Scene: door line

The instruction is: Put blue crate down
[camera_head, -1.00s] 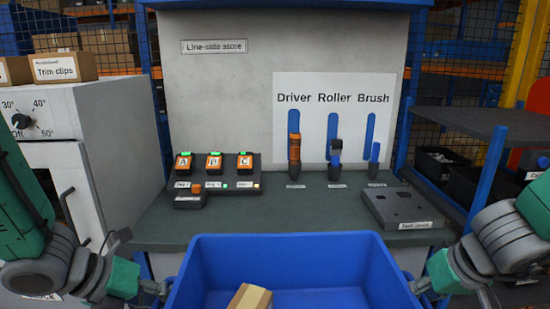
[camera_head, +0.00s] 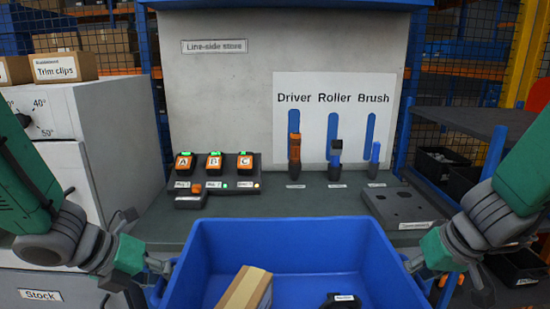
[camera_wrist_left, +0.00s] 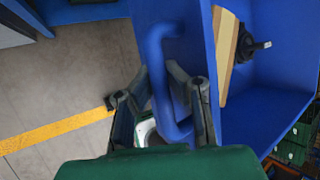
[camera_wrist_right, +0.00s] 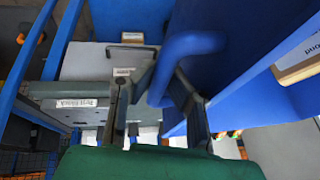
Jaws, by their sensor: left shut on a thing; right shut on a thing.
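The blue crate (camera_head: 285,232) is at the bottom middle of the head view, in front of the workbench, held between my two grippers. Inside it are a cardboard box (camera_head: 246,288) and a dark object with a white label (camera_head: 342,300). My left gripper (camera_head: 160,268) is shut on the crate's left handle; the left wrist view shows the blue handle (camera_wrist_left: 160,85) between the fingers. My right gripper (camera_head: 412,262) is shut on the right handle, which shows between the fingers in the right wrist view (camera_wrist_right: 165,70). The crate's underside is hidden.
The green-grey bench top (camera_head: 320,205) behind the crate carries a rack of orange devices (camera_head: 215,180), a driver, roller and brush, and a grey block (camera_head: 400,208) at right. A white cabinet (camera_head: 90,150) stands left; a dark shelf (camera_head: 475,125) stands right.

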